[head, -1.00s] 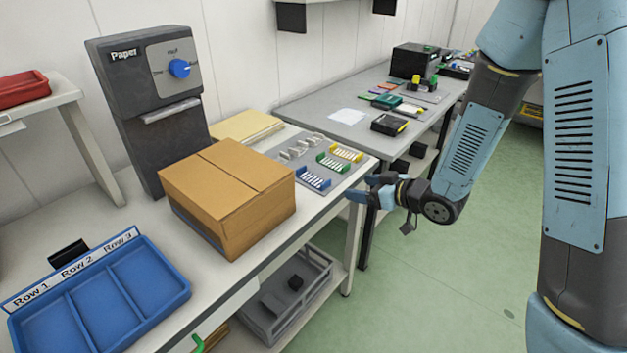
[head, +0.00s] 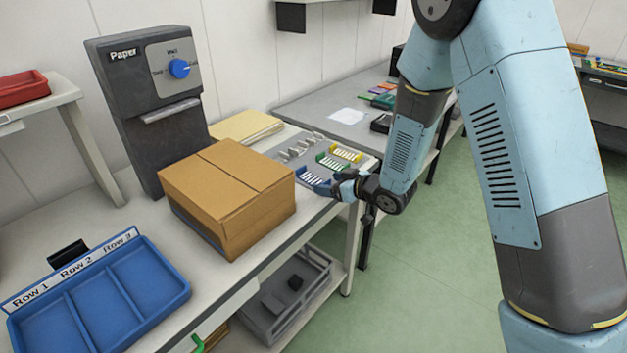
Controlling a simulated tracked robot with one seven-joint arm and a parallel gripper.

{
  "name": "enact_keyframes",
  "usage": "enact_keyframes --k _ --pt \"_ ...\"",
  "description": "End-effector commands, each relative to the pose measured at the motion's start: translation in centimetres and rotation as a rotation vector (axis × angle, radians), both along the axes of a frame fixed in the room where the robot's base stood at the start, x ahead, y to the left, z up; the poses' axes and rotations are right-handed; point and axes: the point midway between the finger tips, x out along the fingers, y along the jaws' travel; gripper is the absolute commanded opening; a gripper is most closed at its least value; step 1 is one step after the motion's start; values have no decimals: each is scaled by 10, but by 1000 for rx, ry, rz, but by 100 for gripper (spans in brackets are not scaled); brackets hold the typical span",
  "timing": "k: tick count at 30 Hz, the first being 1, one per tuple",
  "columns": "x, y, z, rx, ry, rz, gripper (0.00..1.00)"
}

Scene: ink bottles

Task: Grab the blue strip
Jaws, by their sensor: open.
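The blue strip (head: 313,180) is a small blue holder with a row of white pieces. It lies on a grey mat (head: 281,153) on the white table, nearest the front edge. A green strip (head: 332,162) and a yellow strip (head: 347,153) lie behind it to the right. My gripper (head: 338,187) is open and close to the right end of the blue strip, over the table's edge. Its fingers overlap that end in the picture; I cannot tell whether they touch it.
A cardboard box (head: 228,195) stands just left of the strips. Further left are a blue three-row tray (head: 113,305) and a dark "Paper" dispenser (head: 150,105). Grey clips (head: 300,146) lie behind the strips. Green floor is clear at right.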

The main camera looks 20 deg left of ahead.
Motion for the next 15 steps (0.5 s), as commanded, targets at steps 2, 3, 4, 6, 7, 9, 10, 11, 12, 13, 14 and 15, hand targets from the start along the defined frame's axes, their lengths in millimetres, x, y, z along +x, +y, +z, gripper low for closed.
enact_keyframes --k 2,3,4,6,7,9,10,11,12,13,14,15 --pt "3 6 -2 0 0 1 77" --pt "4 7 -3 0 -1 0 77" --pt "4 8 -3 0 0 0 77" --pt "4 8 -4 0 0 0 77" --pt "4 8 -4 0 0 -1 77" --pt "4 8 -4 0 0 0 77" --pt "4 8 -3 0 0 0 77" --pt "4 8 -3 0 0 0 76" --pt "4 8 -3 0 0 0 72" --pt "4 8 -3 0 0 0 69" --pt "4 8 -3 0 0 0 66" --pt "4 8 -3 0 0 0 62"
